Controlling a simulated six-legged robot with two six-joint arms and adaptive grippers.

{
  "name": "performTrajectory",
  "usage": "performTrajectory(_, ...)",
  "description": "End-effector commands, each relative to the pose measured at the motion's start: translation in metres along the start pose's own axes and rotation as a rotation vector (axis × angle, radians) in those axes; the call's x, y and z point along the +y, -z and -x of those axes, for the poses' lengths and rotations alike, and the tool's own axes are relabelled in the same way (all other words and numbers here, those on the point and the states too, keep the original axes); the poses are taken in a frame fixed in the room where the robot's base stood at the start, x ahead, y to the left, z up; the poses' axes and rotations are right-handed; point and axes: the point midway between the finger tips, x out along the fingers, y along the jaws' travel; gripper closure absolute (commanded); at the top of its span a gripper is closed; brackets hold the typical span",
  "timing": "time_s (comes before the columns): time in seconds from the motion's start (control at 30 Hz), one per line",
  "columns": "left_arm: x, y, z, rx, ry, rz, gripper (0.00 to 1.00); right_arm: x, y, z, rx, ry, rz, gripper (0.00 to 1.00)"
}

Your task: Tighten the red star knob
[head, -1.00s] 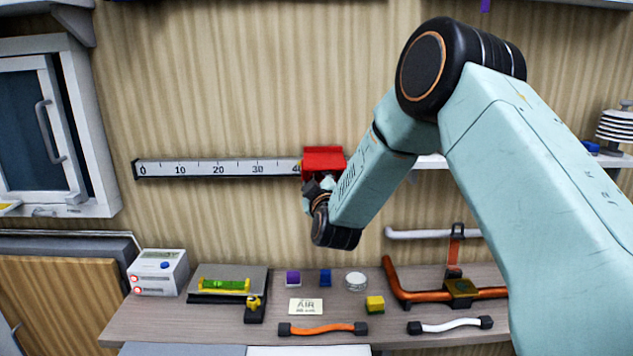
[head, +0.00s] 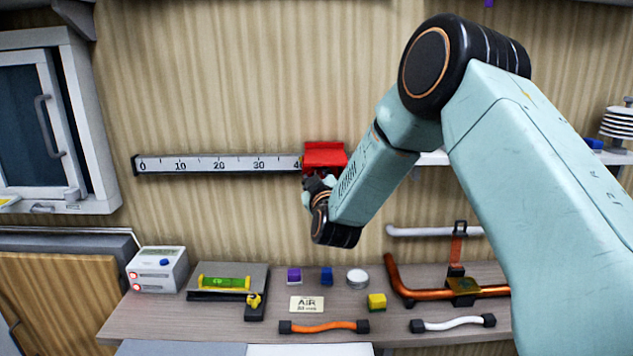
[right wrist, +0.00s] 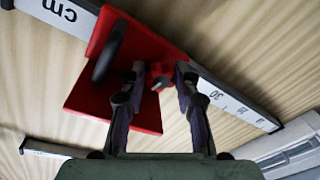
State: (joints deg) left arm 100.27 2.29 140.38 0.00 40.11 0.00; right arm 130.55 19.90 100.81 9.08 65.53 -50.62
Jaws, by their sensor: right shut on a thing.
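A red slider (head: 324,155) sits at the right end of a white ruler rail (head: 218,165) on the wall. My right gripper (head: 317,184) is just below the slider in the head view, where it hides the knob. In the right wrist view the red slider (right wrist: 118,72) fills the upper middle, with a black handle-like part on its left. My right gripper (right wrist: 161,76) is shut on the red star knob (right wrist: 162,82), only small parts of which show between the fingers. My left gripper is not in view.
The bench below holds a white meter (head: 158,270), a tray with a green level (head: 224,283), small coloured blocks and an orange hose (head: 324,327). A copper pipe (head: 407,292) lies on the right. The wall left of my gripper is clear below the rail.

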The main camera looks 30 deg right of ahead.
Motion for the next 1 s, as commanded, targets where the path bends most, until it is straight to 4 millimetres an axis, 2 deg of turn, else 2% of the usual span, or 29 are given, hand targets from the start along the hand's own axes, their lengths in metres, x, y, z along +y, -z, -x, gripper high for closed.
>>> performTrajectory(1.0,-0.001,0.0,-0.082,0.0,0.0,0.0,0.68,-0.002,0.0,-0.001,0.1,-0.092,-0.955,1.0)
